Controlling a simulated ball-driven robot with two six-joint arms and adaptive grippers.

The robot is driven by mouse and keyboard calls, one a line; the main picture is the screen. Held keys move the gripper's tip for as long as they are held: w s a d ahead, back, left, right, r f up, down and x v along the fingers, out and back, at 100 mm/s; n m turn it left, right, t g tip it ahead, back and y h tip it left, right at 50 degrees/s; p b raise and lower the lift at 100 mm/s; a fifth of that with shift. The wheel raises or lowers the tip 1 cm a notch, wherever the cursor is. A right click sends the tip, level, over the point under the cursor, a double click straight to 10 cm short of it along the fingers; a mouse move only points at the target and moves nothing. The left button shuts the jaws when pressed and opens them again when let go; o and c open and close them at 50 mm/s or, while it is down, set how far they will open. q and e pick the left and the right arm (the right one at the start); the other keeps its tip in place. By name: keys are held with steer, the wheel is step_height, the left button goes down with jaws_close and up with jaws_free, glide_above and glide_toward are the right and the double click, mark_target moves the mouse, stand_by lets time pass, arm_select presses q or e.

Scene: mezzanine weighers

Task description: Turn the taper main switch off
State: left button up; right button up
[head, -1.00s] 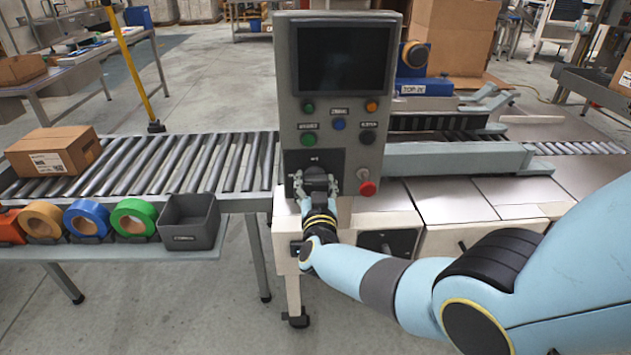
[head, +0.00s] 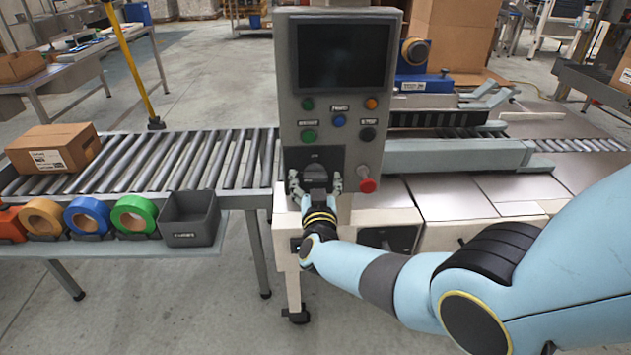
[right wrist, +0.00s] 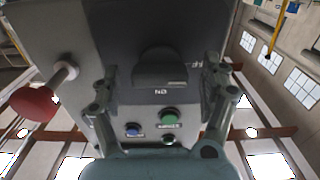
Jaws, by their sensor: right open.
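The taper's grey control panel (head: 348,125) stands in the middle of the head view. Its main switch is a dark rotary knob (head: 316,172) on a black plate low on the panel. The knob also shows in the right wrist view (right wrist: 160,66), with a small label (right wrist: 160,92) beside it that looks like ON upside down. My right gripper (head: 316,184) is open in front of the knob. In the right wrist view its fingers (right wrist: 157,88) stand on either side of the knob; I cannot tell whether they touch it. My left gripper is not in view.
A red mushroom button (head: 367,186) sticks out just right of the switch. Coloured push buttons (head: 338,122) sit above it. A roller conveyor (head: 200,160) with a carton (head: 52,148) runs left. A grey bin (head: 190,218) and tape rolls stand on a front shelf.

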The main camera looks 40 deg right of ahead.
steer(key=shift+s+a, duration=0.1)
steer(key=v, duration=1.1)
steer(key=shift+s+a, duration=0.25)
steer(key=shift+s, duration=0.1)
steer(key=s+f+n+g+y+b, duration=0.1)
steer(key=s+f+n+y+b, duration=0.15)
steer(key=s+f, duration=0.55)
steer(key=s+f+n+g+y+b, duration=0.2)
steer(key=s+f+b, duration=0.15)
steer(key=f, duration=0.85)
steer(key=s+f+n+g+y+b, duration=0.1)
steer(key=s+f+n+y+b, duration=0.15)
steer(key=s+f, duration=0.6)
steer(key=s+f+g+b, duration=0.1)
steer(key=s+f+g, duration=0.4)
steer(key=s+f, duration=0.3)
steer(key=s+d+f+g+y+b, duration=0.1)
steer(key=s+f+g, duration=0.4)
steer(key=s, duration=1.2)
step_height(320, 180, down, 4)
steer(key=shift+s+r+m+g+b, duration=0.2)
steer(key=shift+s+m+g+b, duration=0.1)
